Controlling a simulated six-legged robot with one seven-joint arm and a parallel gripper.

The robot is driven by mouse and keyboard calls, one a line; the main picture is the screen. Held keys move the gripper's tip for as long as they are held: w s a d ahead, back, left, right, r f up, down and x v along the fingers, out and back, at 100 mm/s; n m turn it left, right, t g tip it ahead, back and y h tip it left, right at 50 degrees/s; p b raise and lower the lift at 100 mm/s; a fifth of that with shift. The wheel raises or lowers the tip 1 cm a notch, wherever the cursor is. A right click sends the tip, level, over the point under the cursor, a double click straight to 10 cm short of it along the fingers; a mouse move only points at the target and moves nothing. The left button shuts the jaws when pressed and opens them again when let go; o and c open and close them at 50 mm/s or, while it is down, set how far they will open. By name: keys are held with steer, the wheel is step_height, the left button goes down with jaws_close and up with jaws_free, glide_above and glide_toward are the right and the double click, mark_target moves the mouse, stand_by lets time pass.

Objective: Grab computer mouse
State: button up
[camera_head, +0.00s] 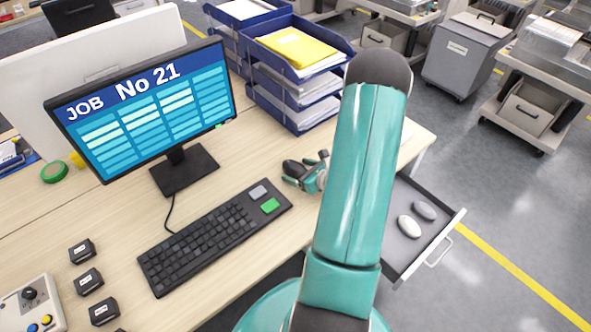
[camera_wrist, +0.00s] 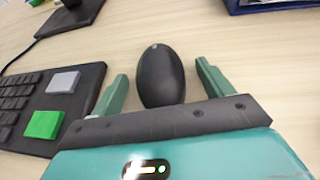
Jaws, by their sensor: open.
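A black oval computer mouse (camera_wrist: 161,77) lies on the wooden desk. In the wrist view it sits between the two green fingers of my gripper (camera_wrist: 160,88), with a gap on each side. My gripper is open and holds nothing. In the head view my gripper (camera_head: 307,173) is low over the desk, right of the keyboard, and the dark mouse (camera_head: 292,168) shows at its far-left side. My teal arm hides part of the desk there. The near end of the mouse is close to the gripper's palm bar.
A black keyboard (camera_head: 215,233) lies left of the mouse, and a monitor (camera_head: 145,105) stands behind it. Blue paper trays (camera_head: 300,75) stand beyond my gripper. An open drawer (camera_head: 400,262) with two light oval objects is at the right. Small black boxes (camera_head: 88,281) lie at the left.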

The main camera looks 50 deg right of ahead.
steer(key=c, duration=1.1)
